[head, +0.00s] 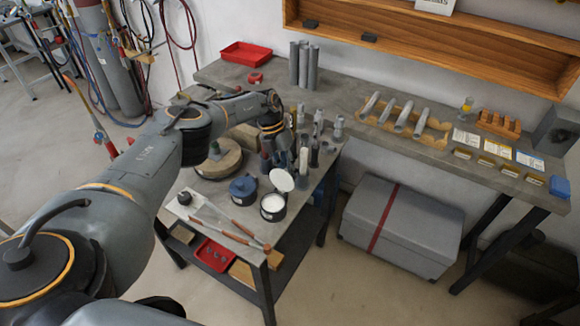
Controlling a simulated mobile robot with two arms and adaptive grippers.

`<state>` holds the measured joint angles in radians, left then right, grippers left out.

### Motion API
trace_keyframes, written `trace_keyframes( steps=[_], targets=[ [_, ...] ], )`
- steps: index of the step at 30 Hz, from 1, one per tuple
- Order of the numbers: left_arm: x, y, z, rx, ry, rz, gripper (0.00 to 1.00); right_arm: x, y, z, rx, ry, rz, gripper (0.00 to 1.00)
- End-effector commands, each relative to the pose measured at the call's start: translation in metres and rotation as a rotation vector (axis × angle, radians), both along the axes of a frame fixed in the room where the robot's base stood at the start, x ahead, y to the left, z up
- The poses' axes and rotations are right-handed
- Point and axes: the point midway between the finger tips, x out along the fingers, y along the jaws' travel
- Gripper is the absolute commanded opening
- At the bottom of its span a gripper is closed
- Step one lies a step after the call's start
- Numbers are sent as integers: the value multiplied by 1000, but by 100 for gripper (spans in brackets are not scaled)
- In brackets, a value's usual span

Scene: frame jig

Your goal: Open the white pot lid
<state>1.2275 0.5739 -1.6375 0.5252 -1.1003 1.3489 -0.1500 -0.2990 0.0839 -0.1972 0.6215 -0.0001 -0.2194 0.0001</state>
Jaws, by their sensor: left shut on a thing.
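The white lid (281,180) is a pale disc, tilted, just behind and above a dark round pot (273,207). The pot stands uncovered on the small grey-topped bench, and white shows inside its rim. My left gripper (283,166) reaches in from the left over the bench and is shut on the lid's upper edge. The lid is apart from the pot's rim. The exact finger contact is small and partly lost among dark items behind. My right gripper is not in view.
A blue-lidded pot (242,188) stands close left of the open pot. Bottles and tools (315,150) crowd the bench behind. A long red-tipped tool (230,232) lies in front. A grey chest (400,228) stands right of the bench.

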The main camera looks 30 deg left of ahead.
Motion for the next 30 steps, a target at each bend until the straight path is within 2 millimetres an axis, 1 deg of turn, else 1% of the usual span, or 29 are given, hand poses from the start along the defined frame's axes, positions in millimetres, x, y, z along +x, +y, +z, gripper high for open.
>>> trace_keyframes(
  steps=[1,8,9,12,18,21,23,26,30],
  targets=[
    [6,3,5,0,-17,11,0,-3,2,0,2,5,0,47],
    [6,3,6,-1,-17,11,0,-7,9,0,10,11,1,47],
    [6,3,6,-1,-17,11,27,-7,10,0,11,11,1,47],
    [5,2,5,0,-14,9,45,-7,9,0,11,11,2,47],
    [3,1,3,-1,-8,4,45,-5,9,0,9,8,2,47],
    [2,1,3,-1,-7,4,45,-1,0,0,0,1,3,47],
    [3,2,6,-1,-7,3,45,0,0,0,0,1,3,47],
    [4,6,16,-2,-7,4,45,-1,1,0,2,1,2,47],
    [7,17,41,-1,-10,4,45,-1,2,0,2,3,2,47]
  ],
)
